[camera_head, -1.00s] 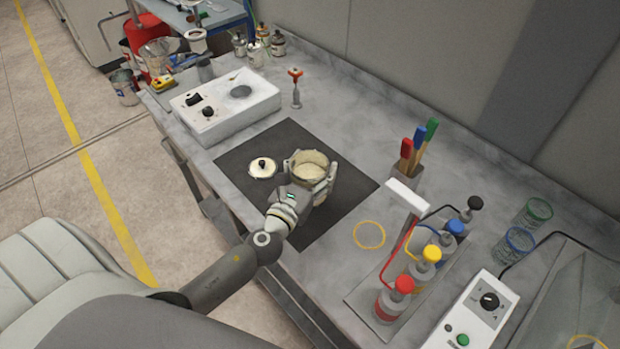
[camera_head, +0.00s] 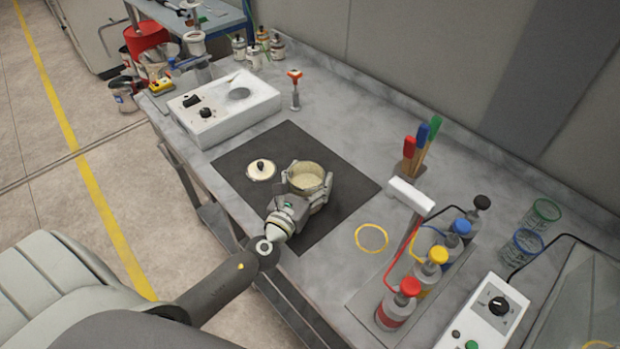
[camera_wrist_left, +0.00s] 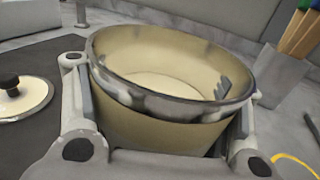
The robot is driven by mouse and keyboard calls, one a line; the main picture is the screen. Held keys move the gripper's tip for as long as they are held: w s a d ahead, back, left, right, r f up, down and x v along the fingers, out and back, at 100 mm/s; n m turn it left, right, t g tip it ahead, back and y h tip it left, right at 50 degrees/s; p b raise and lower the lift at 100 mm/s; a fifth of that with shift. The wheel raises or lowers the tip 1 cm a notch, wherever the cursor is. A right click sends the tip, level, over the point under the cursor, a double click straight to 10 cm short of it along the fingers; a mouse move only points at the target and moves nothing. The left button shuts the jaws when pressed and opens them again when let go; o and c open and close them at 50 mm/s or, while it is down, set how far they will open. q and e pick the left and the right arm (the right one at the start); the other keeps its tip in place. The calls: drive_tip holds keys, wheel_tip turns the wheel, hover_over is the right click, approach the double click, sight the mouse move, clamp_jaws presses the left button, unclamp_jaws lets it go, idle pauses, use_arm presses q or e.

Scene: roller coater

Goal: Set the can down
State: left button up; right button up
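The open can (camera_head: 306,180), pale cream inside with a metal rim, is over the dark mat (camera_head: 335,222). My left gripper (camera_head: 309,188) has its fingers on both sides of the can and is shut on it. In the left wrist view the can (camera_wrist_left: 150,125) fills the middle between the two fingers, its rim slightly tilted in the picture. The can's underside is hidden, so I cannot tell whether it touches the mat. The round lid (camera_head: 261,170) with a dark knob lies on the mat, left of the can. My right gripper is out of view.
A white control box (camera_head: 225,105) stands behind the mat. To the right are a holder with coloured-handled tools (camera_head: 408,178), a yellow ring (camera_head: 371,238) and a rack of colour-capped bottles (camera_head: 430,270). The mat's right part is clear.

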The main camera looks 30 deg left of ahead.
use_arm(q)
drive_tip(key=o, duration=0.5)
drive_tip(key=shift+r, duration=0.1)
drive_tip(key=s+b, duration=0.1)
drive_tip(key=s, duration=0.2)
drive_tip(key=s+b, duration=0.1)
drive_tip(key=s, duration=0.3)
drive_tip(key=s+b, duration=0.1)
drive_tip(key=s, duration=0.2)
drive_tip(key=shift+s+d, duration=0.3)
drive_tip(key=shift+s, duration=0.75)
